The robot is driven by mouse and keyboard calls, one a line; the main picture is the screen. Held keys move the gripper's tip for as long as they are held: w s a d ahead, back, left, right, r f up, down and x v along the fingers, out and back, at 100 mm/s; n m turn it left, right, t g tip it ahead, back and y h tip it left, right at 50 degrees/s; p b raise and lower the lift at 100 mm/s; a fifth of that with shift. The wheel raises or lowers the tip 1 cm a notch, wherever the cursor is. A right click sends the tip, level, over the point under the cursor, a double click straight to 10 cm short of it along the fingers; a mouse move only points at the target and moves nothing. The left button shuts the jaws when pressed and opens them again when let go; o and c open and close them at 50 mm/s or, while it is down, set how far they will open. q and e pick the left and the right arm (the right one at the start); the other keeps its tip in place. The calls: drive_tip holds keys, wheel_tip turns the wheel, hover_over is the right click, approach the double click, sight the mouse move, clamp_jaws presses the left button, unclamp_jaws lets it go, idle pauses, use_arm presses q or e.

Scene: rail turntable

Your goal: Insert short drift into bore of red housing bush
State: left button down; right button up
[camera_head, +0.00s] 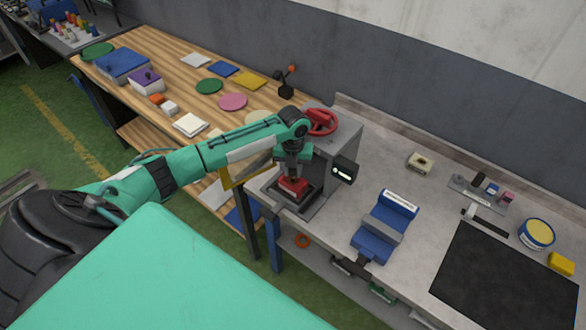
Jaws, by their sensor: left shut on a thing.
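The red housing (295,187) sits on the dark base plate of the grey press, below the press's side face. Its bore is too small to make out, and its top is partly hidden by my gripper. My left gripper (293,172) points down right above the red housing. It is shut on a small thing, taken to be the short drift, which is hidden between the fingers. I cannot tell whether its tip is inside the bore or just above it. My right gripper is not in view.
The grey press (345,130) with a red handwheel (321,122) stands close behind my gripper. A blue vise (384,228), a black mat (490,275) and a yellow-topped tin (536,234) are on the right. A wooden table (165,62) with coloured plates is at left.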

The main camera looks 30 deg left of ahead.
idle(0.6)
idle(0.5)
use_arm(q)
drive_tip(key=shift+p, duration=0.5)
drive_tip(key=shift+f+b, duration=0.65)
drive_tip(key=shift+f, duration=0.55)
drive_tip(key=shift+r, duration=0.1)
drive_tip(key=shift+r+p, duration=0.75)
drive_tip(key=shift+p, duration=0.05)
drive_tip(key=shift+p, duration=0.5)
idle(1.1)
